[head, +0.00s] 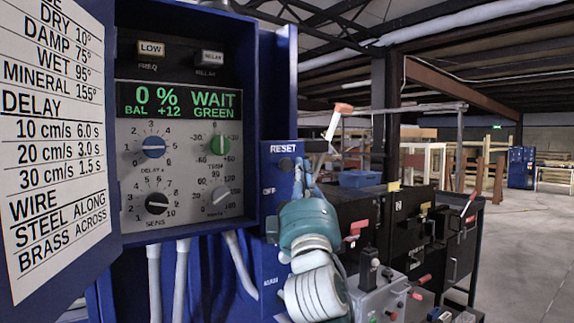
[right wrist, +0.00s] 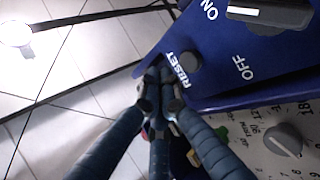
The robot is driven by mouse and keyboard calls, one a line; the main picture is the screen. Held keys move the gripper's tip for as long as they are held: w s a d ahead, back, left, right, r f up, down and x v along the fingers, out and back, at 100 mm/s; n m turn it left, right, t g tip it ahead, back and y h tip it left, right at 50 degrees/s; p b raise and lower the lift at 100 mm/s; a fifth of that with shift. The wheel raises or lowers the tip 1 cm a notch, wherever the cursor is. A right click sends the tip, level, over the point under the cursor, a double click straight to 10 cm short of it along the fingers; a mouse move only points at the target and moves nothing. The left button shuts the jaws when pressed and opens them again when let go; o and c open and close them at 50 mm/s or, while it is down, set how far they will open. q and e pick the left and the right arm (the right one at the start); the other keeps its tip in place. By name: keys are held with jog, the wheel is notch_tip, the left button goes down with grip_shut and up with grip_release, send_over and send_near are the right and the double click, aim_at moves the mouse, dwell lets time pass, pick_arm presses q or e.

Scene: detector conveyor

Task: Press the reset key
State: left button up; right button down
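The reset key is a dark round button (head: 287,164) just under the white RESET label (head: 283,149) on the blue side panel. In the right wrist view the round key (right wrist: 190,62) sits beside the RESET lettering (right wrist: 180,70). My right gripper (head: 302,168) is just right of the key in the head view. In the right wrist view its dark fingers (right wrist: 158,84) are drawn together with nothing seen between them. Their tips are near the panel edge, beside the lettering and apart from the key in the picture. Whether they touch the panel cannot be told. My left gripper is not in view.
A rotary ON/OFF switch (right wrist: 268,12) is on the same panel. The open control cabinet (head: 270,110) with display and dials (head: 154,147) stands left, its lettered door (head: 55,130) swung out. Black bins (head: 410,230) and a grey control box (head: 385,298) stand right. Open floor lies far right.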

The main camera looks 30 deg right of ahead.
jog(key=shift+s+d, duration=0.15)
jog(key=shift+s, duration=1.2)
